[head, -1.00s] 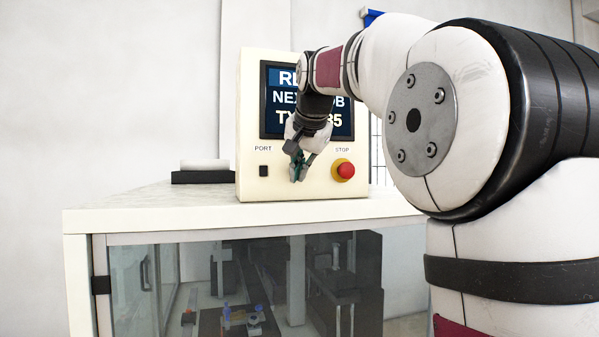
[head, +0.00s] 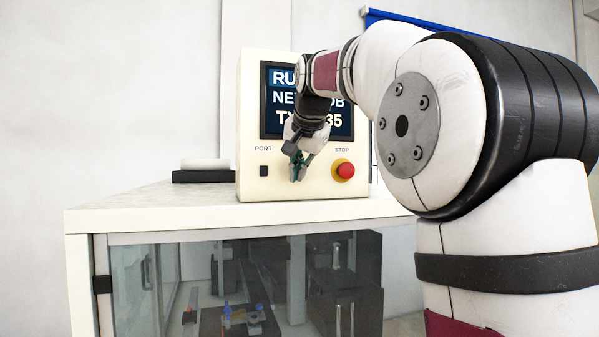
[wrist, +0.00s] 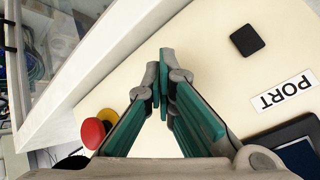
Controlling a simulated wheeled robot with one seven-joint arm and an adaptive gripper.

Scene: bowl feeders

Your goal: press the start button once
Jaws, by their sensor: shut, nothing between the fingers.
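The control box (head: 250,100) stands on the cabinet, with a screen (head: 283,78) above a row of controls. My gripper (head: 296,177) is shut and empty, in front of the lower panel between the PORT square and the red STOP button. In the wrist view its fingertips (wrist: 163,85) meet near the pale panel; I cannot tell if they touch it. No start button shows in either view; that part of the panel is partly hidden by my gripper.
The red STOP button (head: 346,170) on its yellow collar is just right of my gripper; it also shows in the wrist view (wrist: 93,133). The black PORT square (head: 264,171) is to the left. The glass-fronted cabinet top (head: 150,205) lies below.

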